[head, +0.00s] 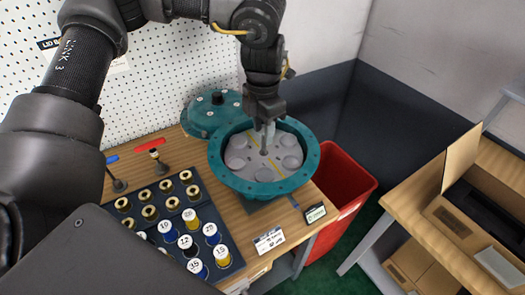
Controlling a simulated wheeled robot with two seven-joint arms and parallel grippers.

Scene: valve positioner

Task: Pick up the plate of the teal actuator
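The teal actuator (217,163) stands open on the wooden bench, its round bolted flange facing up. A grey plate (239,160) with several round raised discs and yellow marks lies inside the teal rim. My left gripper (265,142) points straight down over the middle of the plate. Its narrow fingers are close together, at or just above the plate's centre. I cannot tell whether they touch the plate or grip a part at its centre. The fingers hide the middle of the plate. My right gripper is not in view.
A teal lid (205,120) lies behind the actuator at left. A dark tray (165,215) of brass parts and numbered cylinders is at front left. A red bin (345,182) stands right of the bench. A second table (440,220) holds an open cardboard box.

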